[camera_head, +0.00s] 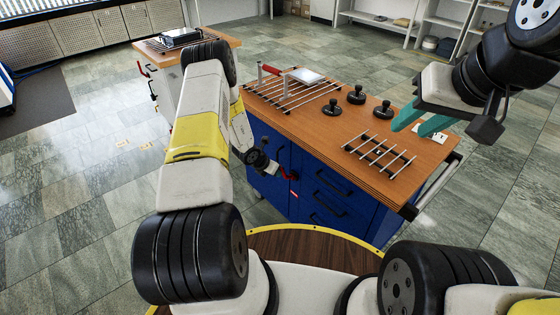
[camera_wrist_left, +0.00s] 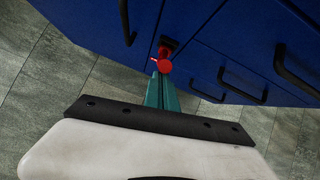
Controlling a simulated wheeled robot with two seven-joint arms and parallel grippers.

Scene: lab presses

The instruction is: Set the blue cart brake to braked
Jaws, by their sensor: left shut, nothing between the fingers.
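The blue cart (camera_head: 310,187) has a wooden top and dark drawer handles. Its red brake lever (camera_head: 288,176) sits on the blue front, with a small red-and-white label below it. In the left wrist view the red lever (camera_wrist_left: 164,66) shows just beyond the teal fingertips, below a dark mount. My left gripper (camera_head: 270,166) is shut and empty, close beside the lever. In the left wrist view (camera_wrist_left: 161,80) its fingertips overlap the lever's lower edge; I cannot tell whether they touch. My right gripper (camera_head: 420,118) has its teal fingers apart, above the cart's right end.
A wire rack (camera_head: 290,90), several black knobbed items (camera_head: 356,95) and a second rack (camera_head: 378,153) stand on the cart top. Another cart (camera_head: 160,62) with a red lever stands behind at the left. The floor at left is open.

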